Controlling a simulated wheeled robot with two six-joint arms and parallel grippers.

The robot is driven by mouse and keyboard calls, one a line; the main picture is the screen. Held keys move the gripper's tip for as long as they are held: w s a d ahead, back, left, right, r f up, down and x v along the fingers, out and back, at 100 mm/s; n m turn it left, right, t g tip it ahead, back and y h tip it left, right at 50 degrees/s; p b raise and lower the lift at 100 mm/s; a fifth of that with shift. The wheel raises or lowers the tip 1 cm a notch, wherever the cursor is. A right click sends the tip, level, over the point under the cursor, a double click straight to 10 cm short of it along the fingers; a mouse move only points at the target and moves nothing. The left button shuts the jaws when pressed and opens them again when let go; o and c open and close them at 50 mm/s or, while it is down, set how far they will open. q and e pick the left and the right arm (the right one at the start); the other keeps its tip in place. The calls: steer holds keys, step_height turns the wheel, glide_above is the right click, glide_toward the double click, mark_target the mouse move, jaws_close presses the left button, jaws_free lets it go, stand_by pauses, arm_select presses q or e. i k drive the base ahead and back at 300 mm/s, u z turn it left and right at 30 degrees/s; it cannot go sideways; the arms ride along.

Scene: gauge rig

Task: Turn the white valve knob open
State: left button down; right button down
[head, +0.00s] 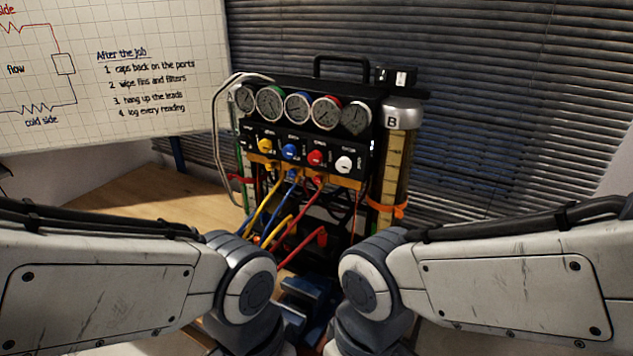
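The white valve knob (344,164) is at the right end of the knob row on a black gauge rig (340,84). It stands clear, with nothing touching it from the front. To its left are the red knob (316,158), the blue knob (290,152) and the yellow knob (265,145). My two arms come in from the left and right and bend downward at the bottom middle, below and in front of the rig. Neither gripper's fingers show, so I cannot see whether they are open or shut.
Several round gauges (298,108) sit above the knobs. Yellow, blue and red hoses (296,233) hang below them. A cylinder marked B (397,150) with an orange strap stands right of the rig. A wooden bench (175,200) is bare at left; a whiteboard (150,60) hangs behind.

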mark_target(343, 165)
steer(key=k, duration=0.5)
steer(key=u, duration=2.2)
steer(key=i, duration=1.4)
steer(key=z, duration=2.15)
